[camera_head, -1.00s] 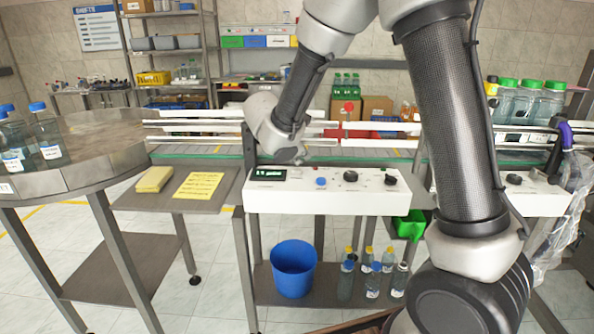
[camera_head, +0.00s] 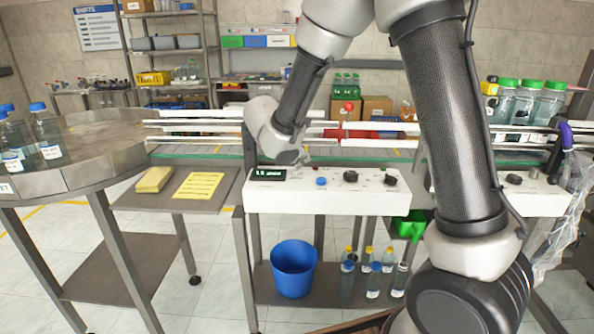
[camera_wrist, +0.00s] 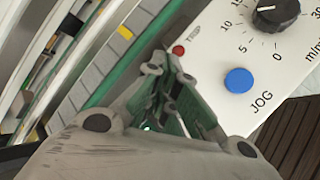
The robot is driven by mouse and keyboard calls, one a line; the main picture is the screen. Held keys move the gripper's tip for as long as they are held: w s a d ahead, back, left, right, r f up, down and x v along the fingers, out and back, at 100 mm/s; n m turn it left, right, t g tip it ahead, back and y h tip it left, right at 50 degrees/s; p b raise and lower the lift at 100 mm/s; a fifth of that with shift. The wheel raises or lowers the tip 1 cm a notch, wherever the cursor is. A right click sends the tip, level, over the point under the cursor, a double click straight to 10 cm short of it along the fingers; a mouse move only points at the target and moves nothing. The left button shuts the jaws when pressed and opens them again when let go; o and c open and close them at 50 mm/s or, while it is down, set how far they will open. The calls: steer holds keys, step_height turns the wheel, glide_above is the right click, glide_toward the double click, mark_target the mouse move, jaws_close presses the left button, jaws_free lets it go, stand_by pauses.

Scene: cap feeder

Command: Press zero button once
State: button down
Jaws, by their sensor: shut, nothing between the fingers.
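The white control panel (camera_head: 330,196) has a dark display (camera_head: 268,174) with small lit characters, a blue button (camera_head: 321,181) and black knobs. In the wrist view the blue button (camera_wrist: 238,80) is labelled JOG, and a small red button or lamp (camera_wrist: 178,50) sits beside the word TRIP. No label reading zero is legible. My gripper (camera_wrist: 162,62) is shut and empty, its tips close to the red part; contact cannot be told. In the head view my wrist is over the panel's back edge, left of the blue button, and largely hides the fingers.
A conveyor (camera_head: 200,151) with rails runs behind the panel. A round table (camera_head: 75,150) with bottles stands left, beside a shelf with a yellow note (camera_head: 199,185). A blue bucket (camera_head: 293,268) and several bottles stand below. A black knob (camera_wrist: 276,12) rises near the blue button.

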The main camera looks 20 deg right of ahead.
mark_target(300, 170)
steer(key=shift+f, duration=0.4)
stand_by(0.7)
stand_by(0.3)
steer(key=shift+r, duration=0.85)
steer(key=shift+r, duration=2.5)
